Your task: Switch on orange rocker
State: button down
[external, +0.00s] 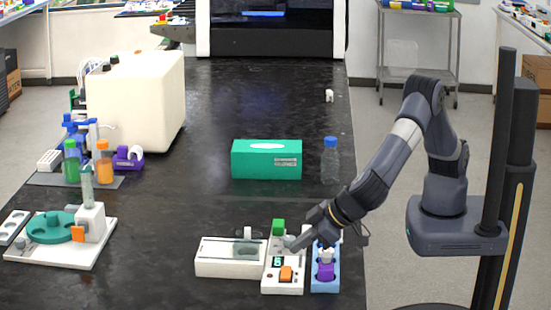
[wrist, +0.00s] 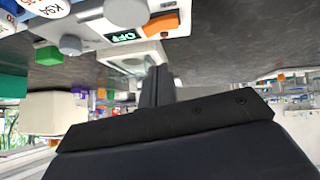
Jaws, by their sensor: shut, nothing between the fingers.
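The orange rocker (external: 286,273) sits on the front part of a white control panel (external: 294,289) on the black bench. It also shows at the top of the wrist view (wrist: 162,24). Beside it, a small lit display (wrist: 124,37) appears upside down and seems to read OFF. A green block or button (external: 278,227) is at the panel's back end. My gripper (external: 291,243) is shut and empty, above the back half of the panel and apart from the rocker. Its closed dark fingers (wrist: 158,85) point toward the panel in the wrist view.
A white box (external: 230,262) stands close left of the panel. A blue rack (external: 326,284) with a purple item stands close right, under my wrist. A teal tissue box (external: 266,160) and a bottle (external: 330,162) are farther back. The bench between is clear.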

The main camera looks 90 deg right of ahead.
aim_at(284, 274)
jog(key=f, duration=0.3)
jog(key=w+f, duration=0.1)
jog(key=f, duration=0.1)
jog(key=shift+w+d+p, duration=0.1)
jog(key=shift+d+p, duration=0.3)
jog(key=shift+f, duration=0.1)
